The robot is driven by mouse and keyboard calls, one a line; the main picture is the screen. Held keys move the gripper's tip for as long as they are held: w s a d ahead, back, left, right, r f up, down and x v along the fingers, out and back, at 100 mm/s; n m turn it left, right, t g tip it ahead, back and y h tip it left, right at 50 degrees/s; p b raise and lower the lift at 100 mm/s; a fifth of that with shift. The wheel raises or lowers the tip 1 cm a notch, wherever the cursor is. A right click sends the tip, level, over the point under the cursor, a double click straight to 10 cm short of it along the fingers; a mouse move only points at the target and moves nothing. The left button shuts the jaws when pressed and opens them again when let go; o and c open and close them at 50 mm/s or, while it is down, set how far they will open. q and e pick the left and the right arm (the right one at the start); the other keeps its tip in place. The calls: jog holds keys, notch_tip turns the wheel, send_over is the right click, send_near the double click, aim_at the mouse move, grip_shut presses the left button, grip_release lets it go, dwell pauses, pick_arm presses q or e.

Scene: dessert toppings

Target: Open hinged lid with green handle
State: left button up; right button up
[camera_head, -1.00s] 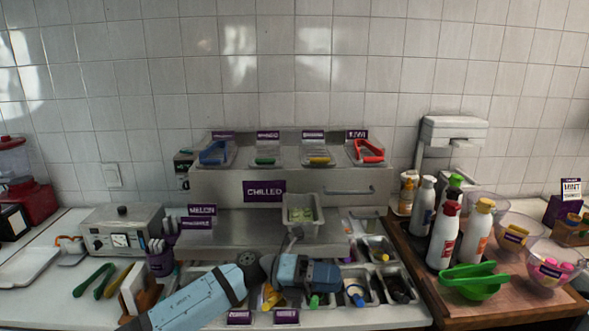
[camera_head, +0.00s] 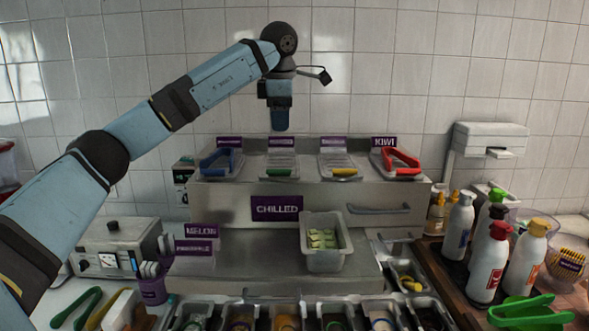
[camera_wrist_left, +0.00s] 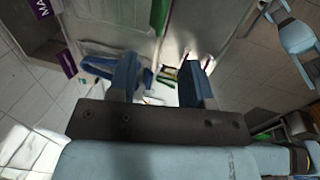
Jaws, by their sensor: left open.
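The lid with the green handle (camera_head: 282,174) lies on top of the chilled unit, second from the left in a row of lids. It looks closed. My left gripper (camera_head: 280,126) hangs pointing down just above and behind this lid, apart from it. It is open and empty, seen nearly edge-on in the head view. In the left wrist view my left gripper's two blue fingers (camera_wrist_left: 161,76) stand apart, with a small green handle (camera_wrist_left: 168,73) showing between them, farther off. My right gripper is not in view.
Neighbouring lids have a blue handle (camera_head: 219,160), a yellow handle (camera_head: 344,172) and a red handle (camera_head: 402,159). A tray of green cubes (camera_head: 324,262) stands in front of the chilled unit (camera_head: 235,206). Bottles (camera_head: 488,265) stand to the right. The wall is close behind.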

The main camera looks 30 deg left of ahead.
pick_arm(q)
jog(key=f, duration=0.4)
jog(key=w+a+f, duration=0.1)
jog(key=f, duration=0.4)
jog(key=w+f+p, duration=0.1)
jog(key=f, duration=0.3)
jog(key=shift+a+f, duration=0.15)
grip_shut()
